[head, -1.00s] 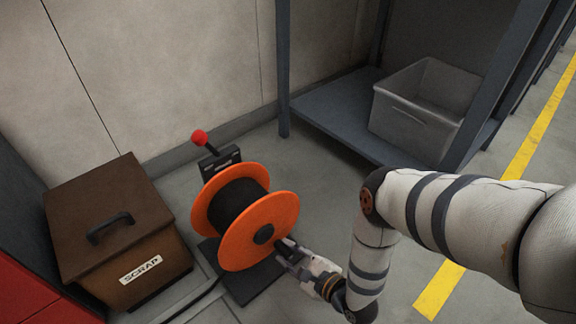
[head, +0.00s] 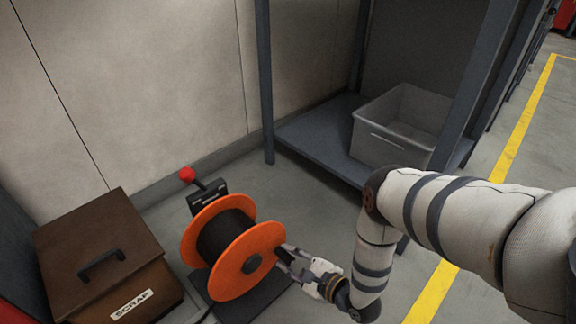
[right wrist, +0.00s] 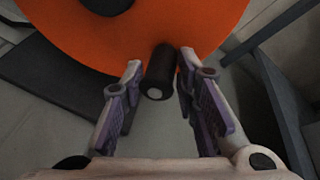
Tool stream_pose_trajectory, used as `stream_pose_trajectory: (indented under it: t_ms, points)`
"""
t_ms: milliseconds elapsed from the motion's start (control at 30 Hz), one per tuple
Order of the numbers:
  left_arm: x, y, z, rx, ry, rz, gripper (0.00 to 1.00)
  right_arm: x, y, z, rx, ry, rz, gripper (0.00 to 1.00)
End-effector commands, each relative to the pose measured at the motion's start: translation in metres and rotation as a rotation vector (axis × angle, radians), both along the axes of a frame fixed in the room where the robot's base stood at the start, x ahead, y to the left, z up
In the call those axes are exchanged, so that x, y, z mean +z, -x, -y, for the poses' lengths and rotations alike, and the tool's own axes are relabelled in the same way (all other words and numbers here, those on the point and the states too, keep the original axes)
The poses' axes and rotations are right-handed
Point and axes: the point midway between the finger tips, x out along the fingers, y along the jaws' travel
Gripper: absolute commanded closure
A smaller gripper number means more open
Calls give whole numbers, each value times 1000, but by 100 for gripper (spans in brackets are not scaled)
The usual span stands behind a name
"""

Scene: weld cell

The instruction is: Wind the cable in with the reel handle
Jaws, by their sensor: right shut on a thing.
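The cable reel has two orange flanges (head: 262,240) and a dark drum of wound cable (head: 222,232) between them. A dark stretch of cable (head: 206,312) lies on the floor at the bottom edge. The reel handle (right wrist: 158,75) is a short dark peg standing out from the near flange. My right gripper (head: 282,256) is shut on the reel handle, right of the hub and slightly above it. In the right wrist view, the fingers (right wrist: 160,64) stand on either side of the handle. My left gripper is out of view.
A lever with a red knob (head: 187,174) stands behind the reel. A brown scrap box (head: 130,225) is to the left. A grey bin (head: 375,138) sits on a low shelf (head: 310,138) at the back right. Bare floor lies between the reel and shelf.

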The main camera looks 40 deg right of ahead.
Motion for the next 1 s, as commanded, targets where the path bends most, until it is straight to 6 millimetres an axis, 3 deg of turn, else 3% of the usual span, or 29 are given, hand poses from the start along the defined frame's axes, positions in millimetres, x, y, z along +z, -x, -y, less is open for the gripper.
stream_pose_trajectory:
  t_ms: [233, 500, 833, 1000]
  points:
    - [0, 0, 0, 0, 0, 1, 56, 1, 0, 0, 1, 0, 0, 87]
    - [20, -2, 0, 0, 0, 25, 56, 33, 1, 3, 0, -1, 3, 88]
    - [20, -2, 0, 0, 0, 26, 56, 32, 4, 4, 1, 0, -7, 87]
    - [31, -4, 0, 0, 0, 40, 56, 50, 4, -1, 1, 1, -6, 88]
